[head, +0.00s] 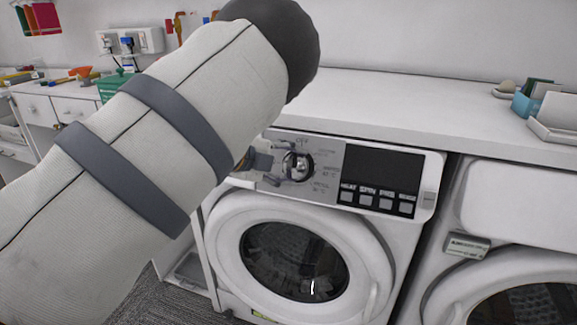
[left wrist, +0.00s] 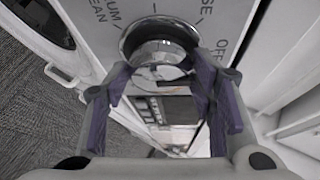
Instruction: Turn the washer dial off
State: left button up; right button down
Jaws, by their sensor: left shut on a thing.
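The washer dial (head: 300,165) is a round shiny metal knob on the left part of the washer's control panel. In the left wrist view the dial (left wrist: 158,48) sits between the tips of my left gripper (left wrist: 160,72), one purple-padded finger on each side. My left gripper is shut on the dial; in the head view it (head: 280,164) reaches the dial from the left, partly hidden behind my forearm. The OFF label (head: 302,141) is above the dial in the head view and right of it in the left wrist view. My right gripper is not in view.
The front-loading washer (head: 215,225) stands under a white counter (head: 400,95). A dark display (head: 383,165) and several buttons lie right of the dial. A second machine (head: 515,200) stands to the right. A blue box (head: 523,103) stands on the counter's right end.

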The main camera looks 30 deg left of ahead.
pick_arm(q)
jog(key=shift+m, duration=0.3)
jog(key=shift+a, duration=0.1)
jog(key=o, duration=1.1)
jog(key=shift+o, duration=0.2)
jog(key=v, duration=1.2)
jog(key=shift+w+r, duration=0.1)
jog(key=shift+r, duration=0.05)
